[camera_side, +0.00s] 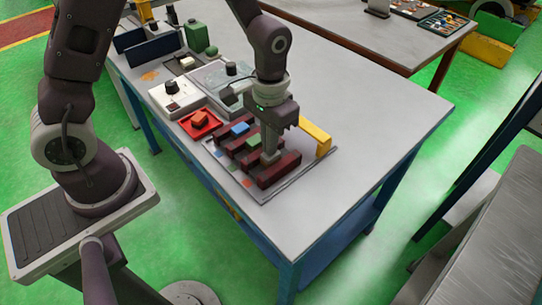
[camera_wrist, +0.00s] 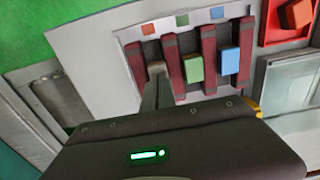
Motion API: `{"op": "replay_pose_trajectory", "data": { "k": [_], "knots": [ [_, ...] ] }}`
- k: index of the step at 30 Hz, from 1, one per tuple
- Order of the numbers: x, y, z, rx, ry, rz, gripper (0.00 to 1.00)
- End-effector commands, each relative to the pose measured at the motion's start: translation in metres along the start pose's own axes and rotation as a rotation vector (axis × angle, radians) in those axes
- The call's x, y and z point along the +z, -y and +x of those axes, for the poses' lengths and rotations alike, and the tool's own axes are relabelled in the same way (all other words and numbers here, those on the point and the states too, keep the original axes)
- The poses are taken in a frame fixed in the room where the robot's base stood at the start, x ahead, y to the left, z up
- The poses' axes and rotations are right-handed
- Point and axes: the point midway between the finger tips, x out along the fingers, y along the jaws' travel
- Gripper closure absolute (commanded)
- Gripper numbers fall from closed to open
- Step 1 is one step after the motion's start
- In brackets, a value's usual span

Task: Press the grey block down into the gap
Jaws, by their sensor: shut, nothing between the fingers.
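The grey block (camera_side: 270,158) is at the gap between the two nearest dark red bars in the side view. In the wrist view the grey block (camera_wrist: 157,67) shows between the two leftmost bars. My gripper (camera_side: 269,149) is shut and points down right over the grey block, its tips at or very near the block's top. The gripper's fingers (camera_wrist: 155,88) hide part of the block and gap in the wrist view. How deep the block sits cannot be told. A green block (camera_wrist: 194,69) and a blue block (camera_wrist: 230,61) sit in the neighbouring gaps.
A yellow upright piece (camera_side: 316,136) stands close to the right of the bars. A red tray (camera_side: 211,126) with a red block (camera_side: 199,119) lies to the left, beside boxes with black knobs. The table (camera_side: 380,135) is clear on the right.

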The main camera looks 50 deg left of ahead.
Motion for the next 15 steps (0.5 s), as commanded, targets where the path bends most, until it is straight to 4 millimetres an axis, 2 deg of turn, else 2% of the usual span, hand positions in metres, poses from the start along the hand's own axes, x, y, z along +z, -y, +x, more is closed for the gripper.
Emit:
{"op": "replay_pose_trajectory", "data": {
  "k": [15],
  "knots": [
    [-0.002,-0.003,-0.053,0.006,-0.008,0.000,1.00]
  ]
}}
